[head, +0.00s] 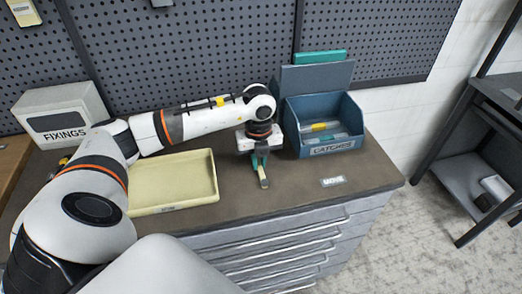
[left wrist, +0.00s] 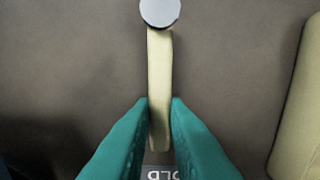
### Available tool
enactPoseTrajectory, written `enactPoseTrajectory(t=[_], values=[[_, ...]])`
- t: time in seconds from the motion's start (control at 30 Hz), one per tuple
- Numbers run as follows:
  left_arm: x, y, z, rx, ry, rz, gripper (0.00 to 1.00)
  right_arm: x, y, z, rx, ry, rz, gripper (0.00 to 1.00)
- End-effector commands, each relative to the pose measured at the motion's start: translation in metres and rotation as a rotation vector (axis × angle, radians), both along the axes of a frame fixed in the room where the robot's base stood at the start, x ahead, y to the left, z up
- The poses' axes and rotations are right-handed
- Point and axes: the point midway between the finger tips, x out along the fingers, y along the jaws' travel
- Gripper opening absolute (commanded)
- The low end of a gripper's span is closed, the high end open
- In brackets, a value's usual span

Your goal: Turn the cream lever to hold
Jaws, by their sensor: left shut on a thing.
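The cream lever (left wrist: 160,75) runs from a round grey pivot cap (left wrist: 160,11) at the top of the left wrist view straight down between my fingers. My right gripper is not in view.
A cream tray (head: 172,207) lies left of the gripper. A blue bin (head: 331,147) marked "CATCHES" stands behind right. A "FIXINGS" box (head: 60,116) is at back left. A second small label (head: 332,182) lies on the clear bench top (head: 310,205) to the right.

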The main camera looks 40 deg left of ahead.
Motion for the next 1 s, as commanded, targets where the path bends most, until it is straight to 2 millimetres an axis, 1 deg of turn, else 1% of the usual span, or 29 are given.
enactPoseTrajectory(t=[0.43, 0.47, 0.5, 0.57, 0.6, 0.87, 0.97, 1.0], values=[[0.000, 0.002, 0.000, 0.003, -0.001, 0.015, 0.00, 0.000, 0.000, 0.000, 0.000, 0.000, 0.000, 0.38], [0.000, 0.002, 0.000, 0.003, -0.001, 0.015, 0.17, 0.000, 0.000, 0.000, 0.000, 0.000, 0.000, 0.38], [0.000, 0.002, 0.000, 0.002, 0.000, 0.015, 0.24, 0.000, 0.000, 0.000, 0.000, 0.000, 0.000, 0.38], [0.000, 0.002, 0.000, 0.002, 0.000, 0.014, 0.34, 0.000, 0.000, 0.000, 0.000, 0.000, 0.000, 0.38], [0.000, 0.001, 0.000, 0.002, 0.000, 0.014, 0.36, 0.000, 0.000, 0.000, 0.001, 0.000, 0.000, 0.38], [0.000, 0.001, 0.001, 0.001, -0.001, 0.012, 0.36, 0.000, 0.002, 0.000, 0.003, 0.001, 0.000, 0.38], [0.000, 0.001, 0.007, 0.000, -0.003, 0.012, 0.36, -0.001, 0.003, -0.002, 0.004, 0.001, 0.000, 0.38], [0.001, 0.001, 0.012, -0.001, -0.004, 0.012, 0.36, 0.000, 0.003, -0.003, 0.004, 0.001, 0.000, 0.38]])
